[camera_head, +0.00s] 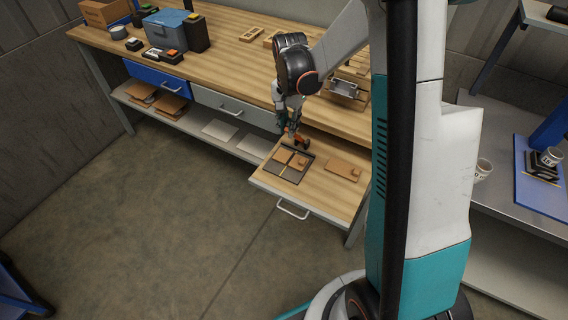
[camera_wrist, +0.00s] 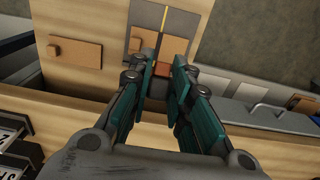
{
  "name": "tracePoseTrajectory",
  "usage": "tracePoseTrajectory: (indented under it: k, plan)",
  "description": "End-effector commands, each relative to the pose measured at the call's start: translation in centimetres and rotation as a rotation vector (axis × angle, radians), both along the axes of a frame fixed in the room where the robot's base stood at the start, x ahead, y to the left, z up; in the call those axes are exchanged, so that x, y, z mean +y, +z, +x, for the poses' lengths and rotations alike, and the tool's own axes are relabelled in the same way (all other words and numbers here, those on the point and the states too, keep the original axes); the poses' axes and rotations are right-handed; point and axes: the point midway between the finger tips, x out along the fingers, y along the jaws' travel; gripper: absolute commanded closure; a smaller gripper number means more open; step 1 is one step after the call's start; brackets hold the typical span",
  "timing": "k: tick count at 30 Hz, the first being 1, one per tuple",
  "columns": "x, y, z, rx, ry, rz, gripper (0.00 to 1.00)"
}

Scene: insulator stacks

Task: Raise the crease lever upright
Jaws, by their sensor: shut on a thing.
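The crease lever (camera_head: 301,143) shows as a small orange and dark part at the back edge of the dark creasing board (camera_head: 272,168), which lies in the open drawer. My gripper (camera_head: 291,132) reaches down over the back of the drawer, at the lever. In the wrist view my gripper (camera_wrist: 165,66) has its teal fingers shut on the orange lever end (camera_wrist: 162,69). The fingers hide much of the lever, so its exact tilt cannot be told. Brown card pieces (camera_head: 298,162) lie on the board, which has a yellow line down its middle.
The open drawer (camera_head: 318,196) juts out from the workbench (camera_head: 235,58), with a loose brown card piece (camera_head: 342,170) at its right. A metal fixture (camera_head: 346,88) stands on the bench behind. A blue box (camera_head: 167,28) and dark containers stand at the far left. The floor in front is clear.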

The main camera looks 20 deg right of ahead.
Motion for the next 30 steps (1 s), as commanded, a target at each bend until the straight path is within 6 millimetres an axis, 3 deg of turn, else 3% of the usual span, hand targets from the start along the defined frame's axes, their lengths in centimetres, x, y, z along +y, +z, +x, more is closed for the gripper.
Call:
tracePoseTrajectory:
  k: [30]
  plan:
    - [-2.9,1.3,2.2,-0.001,0.000,0.000,0.91]
